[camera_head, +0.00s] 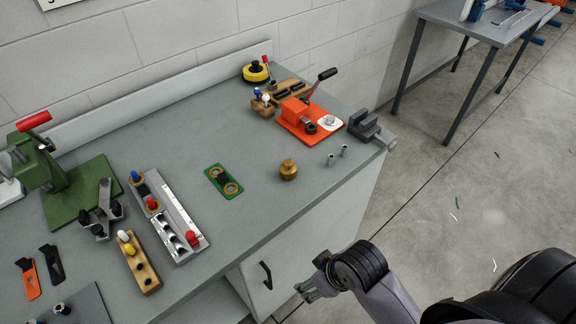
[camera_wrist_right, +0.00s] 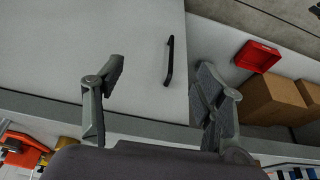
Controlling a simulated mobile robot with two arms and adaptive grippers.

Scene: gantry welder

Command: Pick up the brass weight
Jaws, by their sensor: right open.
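The brass weight (camera_head: 288,171) is a small gold-coloured cylinder with a knob on top. It stands upright on the grey workbench (camera_head: 262,205), near its front edge, in the head view. My right gripper (camera_head: 308,288) is in front of the bench, nearer the camera than the weight and apart from it. In the right wrist view my right gripper (camera_wrist_right: 163,78) has its two fingers spread with nothing between them. The weight cannot be made out in the wrist view. My left gripper is not in view.
A green and black part (camera_head: 223,180) lies left of the weight. A rack with coloured knobs (camera_head: 168,215) stands left. The cabinet front has a black handle (camera_head: 266,274).

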